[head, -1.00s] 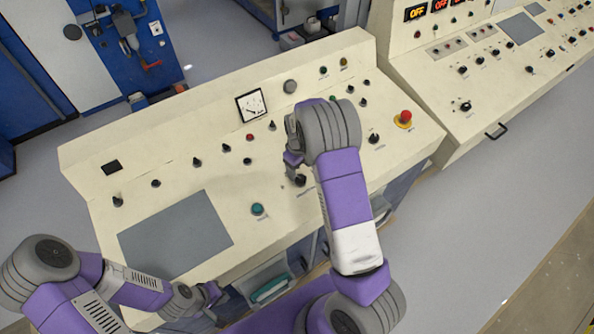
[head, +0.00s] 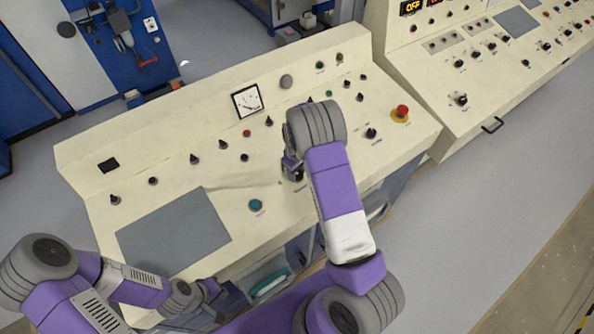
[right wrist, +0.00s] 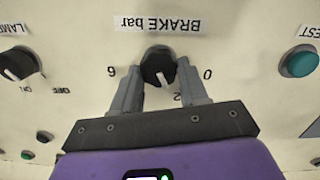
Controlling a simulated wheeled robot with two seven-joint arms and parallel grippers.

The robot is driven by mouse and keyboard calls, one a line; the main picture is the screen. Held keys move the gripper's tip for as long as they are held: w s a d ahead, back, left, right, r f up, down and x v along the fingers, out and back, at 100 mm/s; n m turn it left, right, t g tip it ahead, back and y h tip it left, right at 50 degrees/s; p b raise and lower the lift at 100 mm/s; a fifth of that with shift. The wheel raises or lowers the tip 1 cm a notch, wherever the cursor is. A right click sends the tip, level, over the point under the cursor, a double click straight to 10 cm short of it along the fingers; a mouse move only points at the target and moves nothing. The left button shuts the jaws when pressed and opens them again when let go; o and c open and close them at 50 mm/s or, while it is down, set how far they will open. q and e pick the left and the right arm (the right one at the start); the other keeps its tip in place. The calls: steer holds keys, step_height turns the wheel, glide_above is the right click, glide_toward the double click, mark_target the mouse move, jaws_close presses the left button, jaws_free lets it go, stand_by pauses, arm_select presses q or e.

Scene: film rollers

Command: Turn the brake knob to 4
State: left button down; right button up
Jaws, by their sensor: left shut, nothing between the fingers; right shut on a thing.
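The black brake knob (right wrist: 158,64) sits under the upside-down label "BRAKE bar" in the right wrist view. Its white pointer mark faces down in that view, a little left of the printed 2. The 6 is at its left and the 0 at its right; no 4 shows. My right gripper (right wrist: 160,88) is shut on the knob, one finger on each side. In the head view the right gripper (head: 291,168) is at the desk panel, partly covering the knob (head: 297,176). My left gripper (head: 214,289) is shut and empty near the desk's front edge.
A teal button (right wrist: 299,62) is on one side of the knob and a lamp switch (right wrist: 19,64) on the other. A red emergency button (head: 402,111) is at the desk's right. A grey flat panel (head: 172,235) lies at the left. Several small knobs line the back.

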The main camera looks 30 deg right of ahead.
steer(key=shift+c, duration=0.6)
steer(key=shift+m, duration=0.4)
steer(key=m+b, duration=0.1)
steer(key=m, duration=0.2)
steer(key=shift+d+m+b, duration=0.15)
steer(key=shift+m+b, duration=0.2)
steer(key=shift+m, duration=0.05)
steer(key=m, duration=0.5)
steer(key=shift+d+y+b, duration=0.1)
steer(key=shift+y+b, duration=0.3)
steer(key=o, duration=1.1)
steer(key=shift+c, duration=0.2)
